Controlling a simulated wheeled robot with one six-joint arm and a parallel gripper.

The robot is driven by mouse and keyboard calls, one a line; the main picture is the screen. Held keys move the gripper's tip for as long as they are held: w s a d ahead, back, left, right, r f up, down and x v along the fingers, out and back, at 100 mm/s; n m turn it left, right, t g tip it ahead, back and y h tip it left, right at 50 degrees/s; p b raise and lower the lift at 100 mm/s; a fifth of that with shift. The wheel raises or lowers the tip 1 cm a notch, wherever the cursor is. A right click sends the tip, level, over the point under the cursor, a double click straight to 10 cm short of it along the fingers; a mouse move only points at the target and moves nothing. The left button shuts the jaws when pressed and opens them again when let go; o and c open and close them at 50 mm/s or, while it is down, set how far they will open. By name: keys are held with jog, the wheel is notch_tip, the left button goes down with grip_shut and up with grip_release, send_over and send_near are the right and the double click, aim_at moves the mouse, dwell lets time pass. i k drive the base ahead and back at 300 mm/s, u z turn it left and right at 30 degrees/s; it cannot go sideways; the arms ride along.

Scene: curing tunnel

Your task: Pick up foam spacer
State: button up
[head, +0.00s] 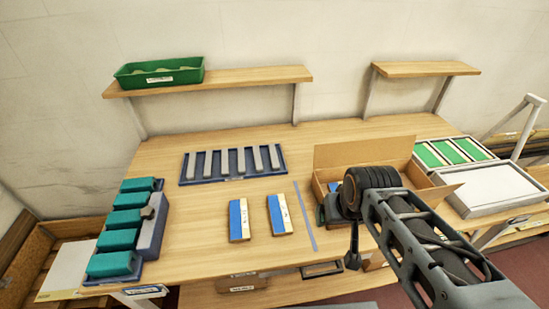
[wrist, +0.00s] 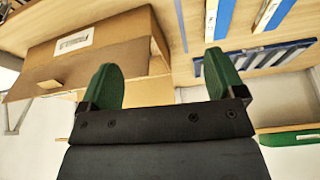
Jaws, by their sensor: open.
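No single thing is plainly marked as the foam spacer, and I cannot tell which it is. Two blue-and-cream blocks, left (head: 238,220) and right (head: 279,215), lie apart on the bench. Several pale grey bars (head: 240,161) stand in a dark blue rack (head: 184,180) behind them. An open cardboard box (head: 365,154) stands right of them; its inside is mostly hidden by my arm. My gripper (wrist: 163,78) is open, with green fingertips apart and nothing seen between them. It is at the box, which fills the wrist view's left side (wrist: 85,62).
Several teal blocks (head: 129,217) sit in a blue holder at the bench's left end. A green bin (head: 160,73) stands on the left shelf (head: 250,77); the right shelf (head: 425,68) is bare. Trays with green strips (head: 449,152) stand right. The bench front is partly clear.

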aim_at(276, 166)
jog(key=k, duration=1.05)
jog(key=u, duration=0.95)
jog(key=i, duration=1.25)
jog(key=z, duration=0.25)
